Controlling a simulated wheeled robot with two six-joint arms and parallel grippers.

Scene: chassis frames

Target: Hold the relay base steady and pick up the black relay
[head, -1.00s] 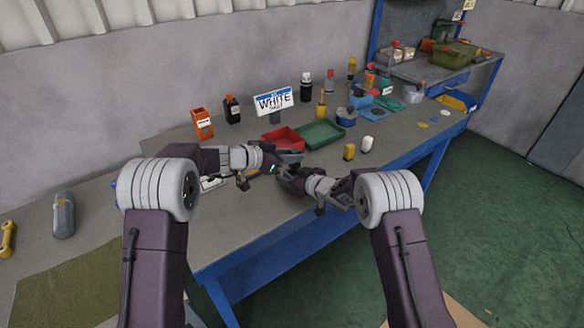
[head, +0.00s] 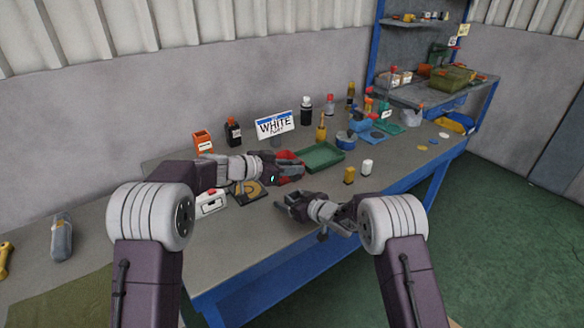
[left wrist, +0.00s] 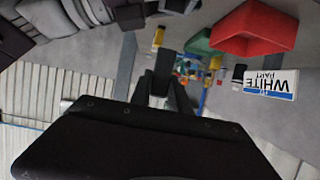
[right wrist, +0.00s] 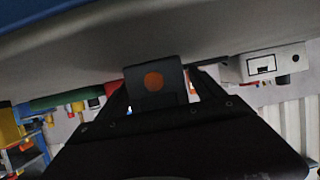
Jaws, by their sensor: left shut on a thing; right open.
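The gripper is above the bench, in front of the red tray (head: 286,154). My right gripper (head: 281,204) is open near the bench's front edge. In the right wrist view, a black block with an orange disc (right wrist: 155,80) shows between its fingers. I cannot tell whether the fingers touch it or whether it is the black relay. No relay base is clearly recognisable.
A white box (head: 210,204) with a red top and a dark pad (head: 247,193) with a yellow mark lie at left. A yellow block (head: 349,175) and a white block (head: 367,167) stand right. The green tray (head: 321,157) and sign (head: 275,125) are behind.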

